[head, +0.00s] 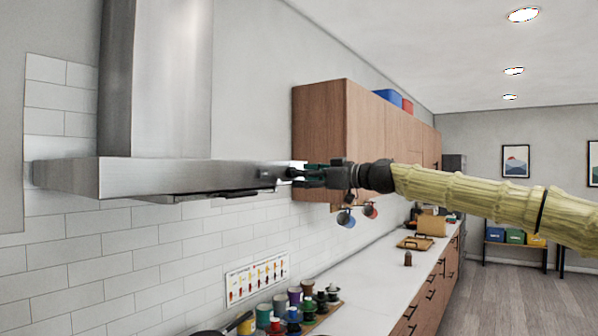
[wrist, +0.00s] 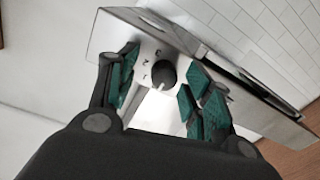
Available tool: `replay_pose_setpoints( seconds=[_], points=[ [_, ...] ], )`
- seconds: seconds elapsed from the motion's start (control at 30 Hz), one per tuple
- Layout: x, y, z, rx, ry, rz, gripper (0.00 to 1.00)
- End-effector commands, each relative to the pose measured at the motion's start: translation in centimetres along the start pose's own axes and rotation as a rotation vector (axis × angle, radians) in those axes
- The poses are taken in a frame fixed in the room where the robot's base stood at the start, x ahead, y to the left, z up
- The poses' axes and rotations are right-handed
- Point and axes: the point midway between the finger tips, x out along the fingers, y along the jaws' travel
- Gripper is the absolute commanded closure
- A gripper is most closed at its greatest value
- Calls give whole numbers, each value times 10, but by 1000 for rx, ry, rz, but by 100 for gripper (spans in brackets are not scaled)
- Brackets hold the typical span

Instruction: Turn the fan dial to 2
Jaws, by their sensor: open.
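The fan dial (wrist: 164,75) is a round black knob on the steel face of the range hood (head: 150,178). In the wrist view my gripper (wrist: 161,84) is open, with green pads on both sides of the dial. I cannot tell whether the pads touch it. In the head view the fingers partly hide the dial.
Wooden wall cabinets (head: 340,130) stand just behind my gripper. Below, the white counter (head: 375,268) holds several cups (head: 294,296) and boards. Free air lies in front of the hood.

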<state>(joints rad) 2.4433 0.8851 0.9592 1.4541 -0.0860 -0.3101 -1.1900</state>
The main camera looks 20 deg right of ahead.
Motion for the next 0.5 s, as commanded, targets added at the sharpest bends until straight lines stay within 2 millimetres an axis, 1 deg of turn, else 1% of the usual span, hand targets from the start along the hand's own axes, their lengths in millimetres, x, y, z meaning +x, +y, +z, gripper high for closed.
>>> replay_pose_setpoints(
  seconds=[0.03, 0.1, 0.3, 0.5],
  points=[
    [4, 0, -5, -1, 2, 1, 50],
    [9, 0, -5, -2, 3, 2, 50],
    [23, 1, -1, 0, 0, 0, 50],
    [24, 1, -1, -1, 1, 0, 50]
  ],
)
